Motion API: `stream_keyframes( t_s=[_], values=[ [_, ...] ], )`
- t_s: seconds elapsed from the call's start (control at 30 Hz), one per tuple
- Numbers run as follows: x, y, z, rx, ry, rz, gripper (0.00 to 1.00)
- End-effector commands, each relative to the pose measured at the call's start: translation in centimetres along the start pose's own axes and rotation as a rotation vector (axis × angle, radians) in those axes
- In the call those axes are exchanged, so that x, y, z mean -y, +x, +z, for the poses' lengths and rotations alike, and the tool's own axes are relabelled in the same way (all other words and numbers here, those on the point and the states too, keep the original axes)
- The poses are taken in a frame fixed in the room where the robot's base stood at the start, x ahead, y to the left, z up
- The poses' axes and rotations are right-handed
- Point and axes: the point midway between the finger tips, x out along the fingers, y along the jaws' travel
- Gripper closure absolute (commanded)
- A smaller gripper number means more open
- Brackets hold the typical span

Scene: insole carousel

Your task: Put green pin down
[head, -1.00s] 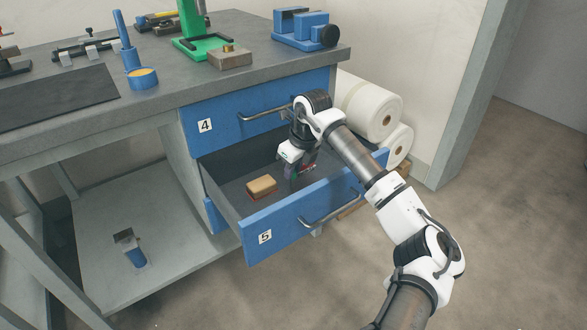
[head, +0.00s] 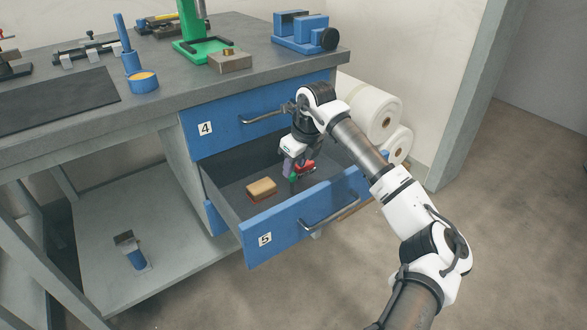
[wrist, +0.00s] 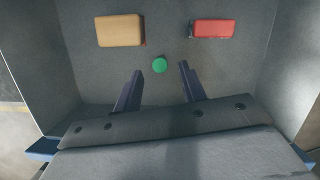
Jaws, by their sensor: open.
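The green pin (wrist: 159,65) shows its round green end in the wrist view, inside the open drawer 5 (head: 330,209). It also shows as a small green spot in the head view (head: 293,177), under my gripper (head: 290,166). In the wrist view the two dark fingers of my gripper (wrist: 160,76) are wide apart and empty. The pin appears centred between the fingertips and a little beyond them, touching neither. The pin's lower part is hidden in the wrist view.
A tan block with a reddish base (wrist: 119,30) lies left of the pin, and a red object (wrist: 212,29) lies to the right, both in the drawer. Drawer walls surround my gripper. The handle of closed drawer 4 (head: 200,140) is close to my wrist.

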Motion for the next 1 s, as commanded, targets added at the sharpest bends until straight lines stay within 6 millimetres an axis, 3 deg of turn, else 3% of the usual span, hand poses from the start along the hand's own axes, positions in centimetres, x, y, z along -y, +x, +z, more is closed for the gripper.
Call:
stream_keyframes(
  t_s=[0.2,0.4,0.6,1.0],
  values=[
    [0.1,-5.2,0.1,0.0,0.0,-0.004,0.59],
    [0.1,-8.2,0.0,0.0,0.001,-0.002,0.59],
    [0.0,-9.3,0.0,-0.001,0.001,0.0,0.59],
    [0.0,-9.2,0.0,-0.001,0.001,0.0,0.59]
  ],
)
